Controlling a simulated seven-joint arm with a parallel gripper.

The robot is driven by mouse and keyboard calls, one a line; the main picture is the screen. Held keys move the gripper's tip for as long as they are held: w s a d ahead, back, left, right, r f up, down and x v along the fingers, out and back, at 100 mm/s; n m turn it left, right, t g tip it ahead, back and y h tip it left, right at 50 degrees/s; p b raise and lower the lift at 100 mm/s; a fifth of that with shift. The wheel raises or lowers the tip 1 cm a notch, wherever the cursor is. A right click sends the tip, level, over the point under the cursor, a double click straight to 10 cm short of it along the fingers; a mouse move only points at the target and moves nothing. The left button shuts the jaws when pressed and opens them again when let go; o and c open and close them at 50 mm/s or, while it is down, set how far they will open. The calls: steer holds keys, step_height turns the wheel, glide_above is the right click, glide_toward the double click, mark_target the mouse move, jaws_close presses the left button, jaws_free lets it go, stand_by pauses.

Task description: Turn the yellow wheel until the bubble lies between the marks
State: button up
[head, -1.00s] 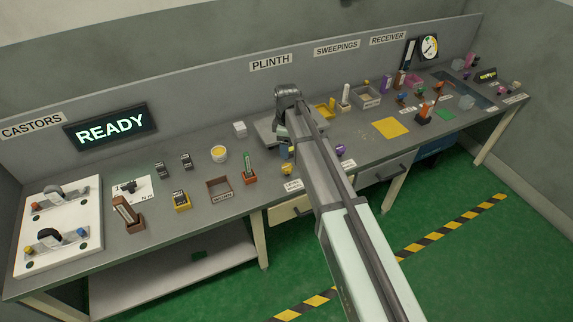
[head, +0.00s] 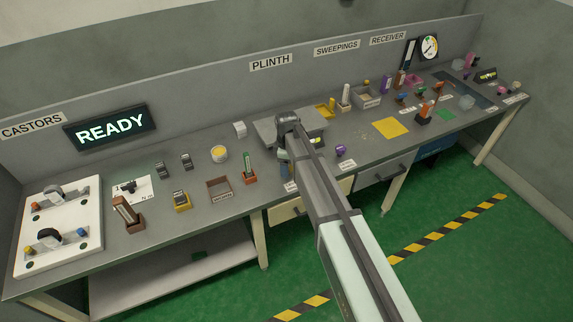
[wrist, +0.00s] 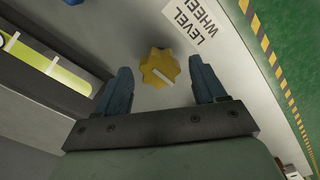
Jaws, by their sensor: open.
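The yellow wheel (wrist: 158,68), scalloped with a pale pointer line, lies on the bench top in the wrist view. My gripper (wrist: 160,70) is open, one blue finger on each side of the wheel with a gap at both sides. I cannot tell how far above the bench the fingertips are. In the head view my gripper (head: 285,170) hides the wheel. The level's yellow-green vial (wrist: 50,66) shows at the left of the wrist view with pale marks across it, partly cut off by the frame. The vial is tiny in the head view (head: 316,141). I cannot make out the bubble's position.
A "LEVEL WHEEL" label (wrist: 197,20) lies beside the wheel. The grey plinth plate (head: 312,124) is behind my gripper. The bench front edge is close.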

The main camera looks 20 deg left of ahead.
steer(key=c, duration=1.1)
steer(key=shift+o, duration=0.2)
steer(key=shift+m, duration=0.3)
